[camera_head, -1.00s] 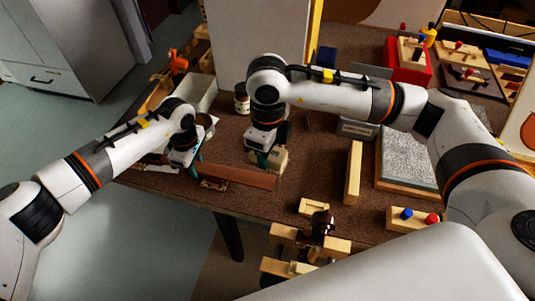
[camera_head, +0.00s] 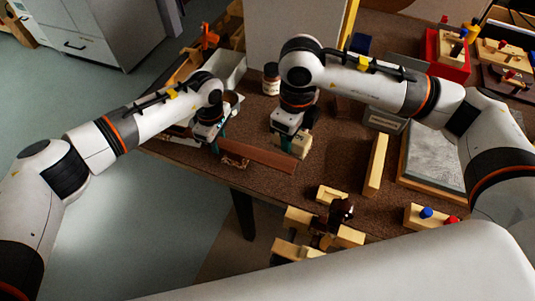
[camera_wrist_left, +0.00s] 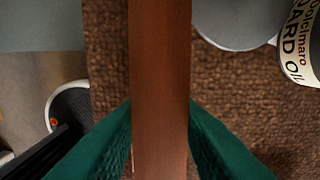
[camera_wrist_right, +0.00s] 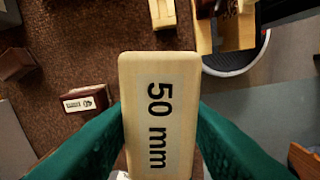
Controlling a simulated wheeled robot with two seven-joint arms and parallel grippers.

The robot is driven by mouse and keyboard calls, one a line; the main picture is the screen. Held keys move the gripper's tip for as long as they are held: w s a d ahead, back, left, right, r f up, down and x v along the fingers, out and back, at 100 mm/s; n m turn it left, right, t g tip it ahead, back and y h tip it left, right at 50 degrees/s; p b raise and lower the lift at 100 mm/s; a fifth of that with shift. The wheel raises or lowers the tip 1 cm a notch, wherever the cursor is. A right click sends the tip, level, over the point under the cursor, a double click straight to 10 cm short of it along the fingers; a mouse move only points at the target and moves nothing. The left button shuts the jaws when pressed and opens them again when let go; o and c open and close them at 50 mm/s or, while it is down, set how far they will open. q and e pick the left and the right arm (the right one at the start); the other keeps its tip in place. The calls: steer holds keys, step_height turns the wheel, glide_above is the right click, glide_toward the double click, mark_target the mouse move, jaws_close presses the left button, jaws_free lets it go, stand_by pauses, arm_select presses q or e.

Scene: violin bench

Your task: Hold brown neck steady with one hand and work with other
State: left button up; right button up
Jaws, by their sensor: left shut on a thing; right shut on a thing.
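The brown neck (camera_head: 262,156) lies along the near edge of the dark brown table. My left gripper (camera_head: 215,145) is shut on it at its left part. In the left wrist view, the neck (camera_wrist_left: 160,70) runs between the two green fingers. My right gripper (camera_head: 291,136) is shut on a pale block (camera_head: 298,145), just above the neck's right end in the head view. In the right wrist view, the block (camera_wrist_right: 158,110) reads "50 mm". I cannot tell whether the block touches the neck or table.
A dark jar with a white label (camera_head: 271,80) stands behind the grippers. A light wooden bar (camera_head: 376,165) and a grey stone slab (camera_head: 435,158) lie to the right. A wooden vise (camera_head: 318,232) sits at the near edge. Bare table shows right of the block.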

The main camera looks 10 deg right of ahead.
arm_select(q)
steer(key=shift+f, duration=0.1)
arm_select(e)
steer(key=shift+f, duration=0.25)
stand_by(0.4)
arm_select(q)
steer(key=o, duration=1.2)
steer(key=shift+c, duration=0.2)
step_height(320, 180, up, 12)
arm_select(e)
steer(key=shift+r, duration=0.1)
